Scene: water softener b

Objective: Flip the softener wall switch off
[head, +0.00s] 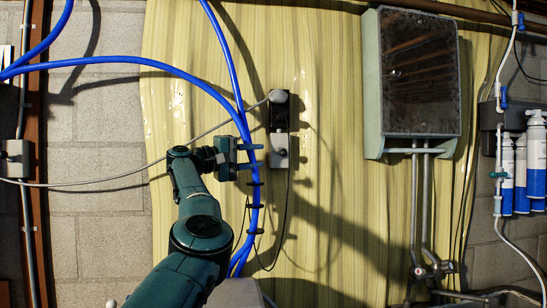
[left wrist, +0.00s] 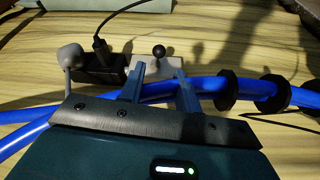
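The softener wall switch (head: 280,158) is a small grey box on the yellow wood panel, just below a black outlet. In the left wrist view the switch box (left wrist: 168,66) carries a short lever with a black ball (left wrist: 159,51); I cannot tell whether it is on or off. My left gripper (head: 260,155) is just left of the switch, fingers pointing at it. In the left wrist view the gripper (left wrist: 159,72) has its fingers apart and empty, with the ball beyond and between the tips. Contact cannot be made out. My right gripper is not in view.
Blue hoses (head: 243,120) run down beside my fingers and cross near them in the left wrist view (left wrist: 210,86). The black outlet (head: 279,118) holds a grey plug (head: 278,96) with a cable. A grey-green cabinet (head: 372,90) hangs to the right. Bare panel lies between.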

